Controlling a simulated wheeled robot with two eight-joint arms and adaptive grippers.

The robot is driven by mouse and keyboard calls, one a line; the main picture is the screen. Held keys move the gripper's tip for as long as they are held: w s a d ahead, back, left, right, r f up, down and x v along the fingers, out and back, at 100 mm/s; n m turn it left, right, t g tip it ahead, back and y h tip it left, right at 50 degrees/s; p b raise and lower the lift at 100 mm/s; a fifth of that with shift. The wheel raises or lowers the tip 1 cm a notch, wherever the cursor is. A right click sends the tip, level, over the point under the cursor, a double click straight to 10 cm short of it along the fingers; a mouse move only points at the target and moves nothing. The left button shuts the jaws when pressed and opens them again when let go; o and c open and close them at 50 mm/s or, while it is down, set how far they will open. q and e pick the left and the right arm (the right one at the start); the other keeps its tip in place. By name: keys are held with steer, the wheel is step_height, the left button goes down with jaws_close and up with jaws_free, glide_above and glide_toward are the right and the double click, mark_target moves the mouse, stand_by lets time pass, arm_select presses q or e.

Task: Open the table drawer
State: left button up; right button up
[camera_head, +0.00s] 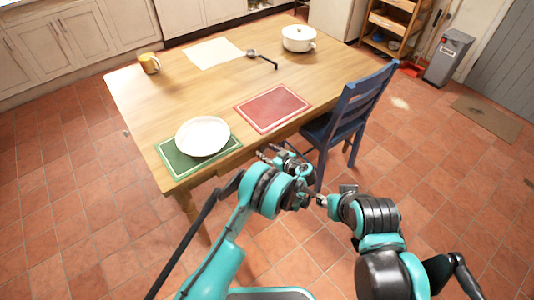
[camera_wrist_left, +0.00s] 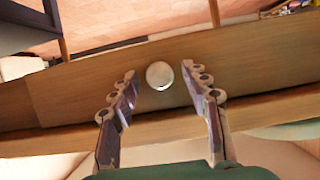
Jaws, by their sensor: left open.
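The wooden table (camera_head: 140,104) stands ahead of me. In the left wrist view its drawer front (camera_wrist_left: 80,95) runs across the picture as a wooden panel. A round, pale metal knob (camera_wrist_left: 159,75) sticks out of it. My left gripper (camera_wrist_left: 158,71) is open, with one finger on each side of the knob and a visible gap to each. Whether the fingers reach past the knob is hard to tell. In the head view the left gripper (camera_head: 283,156) is at the table's near edge, and the drawer front is hidden. My right gripper (camera_head: 322,200) is low, away from the table; its jaws are unclear.
A blue chair (camera_head: 350,107) stands close to the right of my left gripper. On the table are a white plate (camera_head: 203,136) on a green mat (camera_head: 175,163), a red mat (camera_head: 272,107), a ladle (camera_head: 263,58), a white pot (camera_head: 298,39) and a yellow mug (camera_head: 149,64).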

arm_select(q)
jaws_close()
